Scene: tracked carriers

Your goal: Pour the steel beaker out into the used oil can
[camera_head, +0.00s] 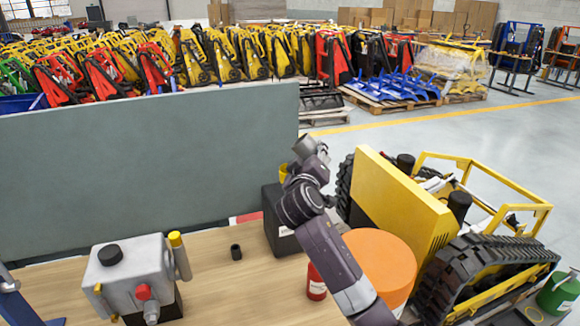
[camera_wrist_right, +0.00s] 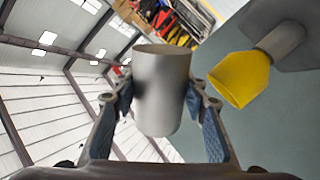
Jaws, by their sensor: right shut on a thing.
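My right gripper (camera_head: 310,155) is shut on the steel beaker (camera_head: 303,144), a plain grey cylinder. In the right wrist view the beaker (camera_wrist_right: 162,90) sits between the two fingers (camera_wrist_right: 165,115). It looks tilted well over; the exact angle and its contents cannot be told. The used oil can (camera_head: 281,222) is a dark can with a label, standing on the bench, partly behind my right arm. A yellow funnel (camera_head: 283,173) stands in its top, just below and left of the beaker. In the right wrist view the funnel (camera_wrist_right: 238,79) is right of the beaker, apart from it. No liquid shows.
A grey-green panel (camera_head: 140,165) stands behind. An orange drum (camera_head: 382,262) and a yellow tracked carrier (camera_head: 410,205) are at the right.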

